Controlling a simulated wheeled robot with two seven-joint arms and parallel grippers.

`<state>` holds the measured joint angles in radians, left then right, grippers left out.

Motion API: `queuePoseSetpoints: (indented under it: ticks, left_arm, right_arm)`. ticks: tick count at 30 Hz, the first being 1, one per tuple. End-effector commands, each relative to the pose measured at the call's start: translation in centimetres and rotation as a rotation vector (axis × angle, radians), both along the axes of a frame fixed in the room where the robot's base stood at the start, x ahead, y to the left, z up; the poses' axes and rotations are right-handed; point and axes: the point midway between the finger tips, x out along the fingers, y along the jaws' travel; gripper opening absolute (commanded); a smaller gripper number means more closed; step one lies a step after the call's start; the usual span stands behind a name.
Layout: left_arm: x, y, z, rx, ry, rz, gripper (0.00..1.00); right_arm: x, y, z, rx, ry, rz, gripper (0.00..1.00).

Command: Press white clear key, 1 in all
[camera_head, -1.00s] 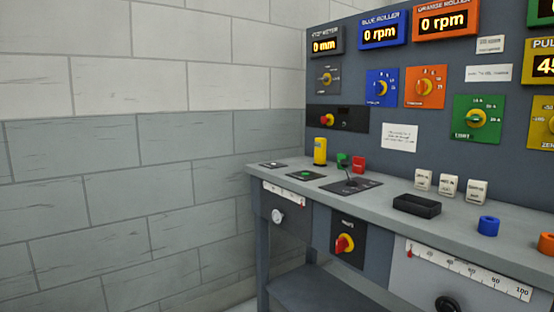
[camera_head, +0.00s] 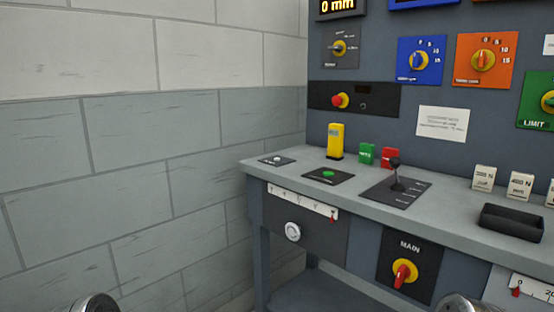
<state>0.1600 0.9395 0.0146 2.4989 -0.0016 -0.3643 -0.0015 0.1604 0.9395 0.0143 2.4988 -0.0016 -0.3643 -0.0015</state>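A small white key (camera_head: 277,158) on a flat dark plate sits at the left end of the grey console desk, near the wall. It looks like the white clear key, but I cannot read its label. Nothing touches it. Parts of my own two arms show as round grey-black ends at the bottom edge of the picture, left and right. Neither of my grippers shows, so their fingers are out of view.
A green button (camera_head: 328,174) on a black plate lies right of the white key. A yellow block (camera_head: 336,141) stands behind. A black lever (camera_head: 396,175) rises farther right. A red-yellow main switch (camera_head: 404,272) is on the desk front. The brick wall (camera_head: 120,180) borders the left.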

Motion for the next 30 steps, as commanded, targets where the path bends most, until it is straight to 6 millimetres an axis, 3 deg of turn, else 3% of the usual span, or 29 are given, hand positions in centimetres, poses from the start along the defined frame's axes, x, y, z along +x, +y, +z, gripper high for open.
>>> queuePoseSetpoints:
  ticks: [2, 19, 30]
  left_arm:
    - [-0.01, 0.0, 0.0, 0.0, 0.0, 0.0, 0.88]
    - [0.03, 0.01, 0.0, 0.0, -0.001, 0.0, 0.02]
    - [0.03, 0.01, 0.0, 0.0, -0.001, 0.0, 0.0]
  right_arm:
    - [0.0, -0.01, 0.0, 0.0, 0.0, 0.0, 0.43]
    - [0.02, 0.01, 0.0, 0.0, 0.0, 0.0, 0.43]
    - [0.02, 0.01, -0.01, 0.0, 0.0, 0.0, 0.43]
